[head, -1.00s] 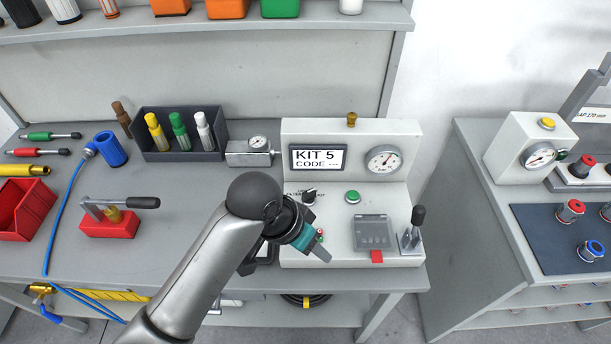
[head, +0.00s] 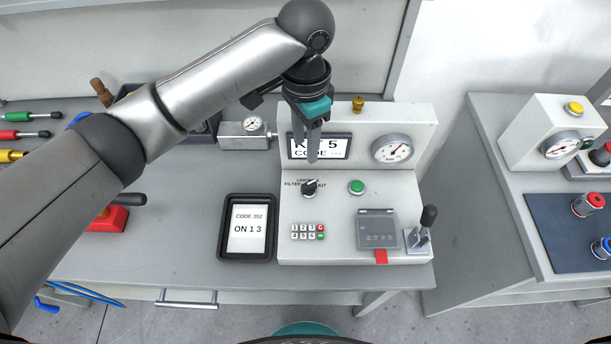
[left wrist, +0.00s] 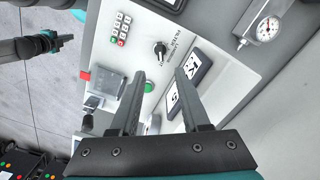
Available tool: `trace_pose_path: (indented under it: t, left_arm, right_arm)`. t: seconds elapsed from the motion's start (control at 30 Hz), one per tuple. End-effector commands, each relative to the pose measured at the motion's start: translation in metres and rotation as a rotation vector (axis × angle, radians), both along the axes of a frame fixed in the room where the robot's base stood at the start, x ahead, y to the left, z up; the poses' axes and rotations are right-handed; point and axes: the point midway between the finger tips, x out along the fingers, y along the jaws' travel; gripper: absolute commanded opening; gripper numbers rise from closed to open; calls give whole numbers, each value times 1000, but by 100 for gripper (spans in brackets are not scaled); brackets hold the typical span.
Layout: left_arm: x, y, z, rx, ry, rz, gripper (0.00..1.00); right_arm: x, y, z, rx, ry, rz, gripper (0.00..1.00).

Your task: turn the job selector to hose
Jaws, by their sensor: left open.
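The job selector is a round black knob (head: 309,188) on the white test panel (head: 335,215), with small lettering around it. FILTER and KIT are readable; the gripper's fingers hang close above the lettering, and I cannot read HOSE. My left gripper (head: 312,158) points down, open and empty, above and behind the knob, covering part of the display (head: 338,148). In the left wrist view the knob (left wrist: 160,48) lies beyond the gap between the fingertips (left wrist: 159,75), apart from them. A dark arm end with teal, probably my right gripper (left wrist: 62,40), shows at upper left.
Around the knob are a green button (head: 356,187), a keypad (head: 307,232), a grey hinged cover (head: 377,229) and a lever (head: 428,217). A gauge (head: 392,149) stands behind. A framed card (head: 248,228) reading CODE 352, ON 1 3 lies left of the panel.

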Motion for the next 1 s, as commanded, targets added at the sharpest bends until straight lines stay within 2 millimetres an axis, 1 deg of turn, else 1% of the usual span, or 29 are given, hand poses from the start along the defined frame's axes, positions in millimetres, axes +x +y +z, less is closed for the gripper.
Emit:
trace_pose_path:
  t: [0.03, 0.3, 0.5, 0.6, 0.7, 0.8, 1.0]
  left_arm:
    - [-1, 1, -12, 3, 5, 0, 46]
    - [-1, 1, -72, 2, 4, 1, 46]
    - [-1, 0, -109, 1, 2, 0, 46]
    - [-1, 0, -121, 0, 1, -1, 46]
    - [-1, 0, -129, 0, 0, -1, 46]
    - [0, 0, -132, -1, -1, 0, 46]
    - [0, 0, -133, -2, -1, -1, 46]
  right_arm:
    - [-1, 0, -2, -1, 2, 1, 0]
    - [-4, 0, -11, 1, 5, 2, 0]
    - [-4, 1, -17, 0, 6, 3, 0]
    - [-4, 1, -19, 0, 6, 3, 0]
    - [-4, 1, -21, 0, 6, 3, 0]
    - [-4, 1, -21, 0, 6, 3, 0]
    - [-4, 1, -21, 0, 6, 3, 0]
